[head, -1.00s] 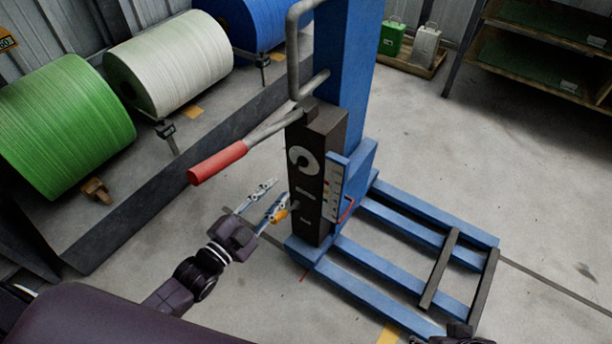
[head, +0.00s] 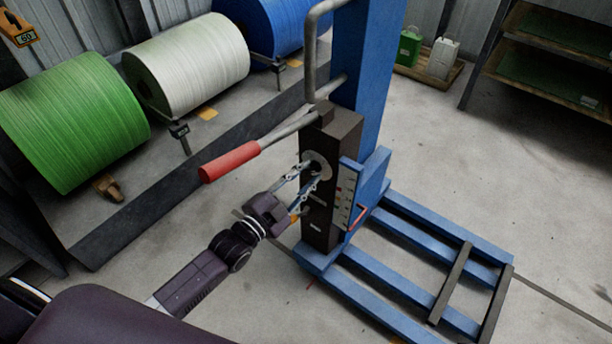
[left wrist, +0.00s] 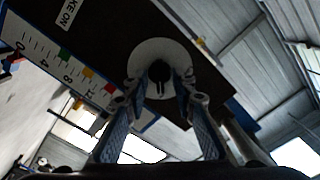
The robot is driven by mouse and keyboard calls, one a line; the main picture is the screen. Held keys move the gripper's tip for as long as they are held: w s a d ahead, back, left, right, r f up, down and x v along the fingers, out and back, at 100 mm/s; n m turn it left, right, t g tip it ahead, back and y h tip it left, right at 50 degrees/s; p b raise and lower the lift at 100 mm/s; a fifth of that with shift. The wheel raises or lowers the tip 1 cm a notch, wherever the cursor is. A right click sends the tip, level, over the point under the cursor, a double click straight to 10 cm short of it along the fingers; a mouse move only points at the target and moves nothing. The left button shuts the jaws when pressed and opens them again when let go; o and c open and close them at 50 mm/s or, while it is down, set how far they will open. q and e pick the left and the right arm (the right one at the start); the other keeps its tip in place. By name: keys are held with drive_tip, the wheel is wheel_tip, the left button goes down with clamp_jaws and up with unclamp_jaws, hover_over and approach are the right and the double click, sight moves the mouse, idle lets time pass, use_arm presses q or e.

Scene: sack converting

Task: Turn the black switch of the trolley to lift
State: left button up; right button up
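The blue trolley (head: 362,70) stands in the middle of the head view, with a dark control box (head: 318,222) on its side. A pale round dial (head: 318,160) is on the box face, partly hidden by my fingers. In the left wrist view the black switch (left wrist: 159,72) sits at the centre of the pale dial (left wrist: 150,50). My left gripper (head: 311,176) is at the dial, its fingers apart. In the left wrist view the fingers (left wrist: 160,92) reach up on either side of the switch; contact cannot be told. My right gripper is not in view.
A red-gripped lever (head: 230,161) sticks out left of the box, just above my left gripper. A scale plate (head: 346,196) is on the box's right. Green (head: 72,125), white (head: 190,62) and blue (head: 262,22) rolls line the left.

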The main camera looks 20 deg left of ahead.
use_arm(q)
clamp_jaws()
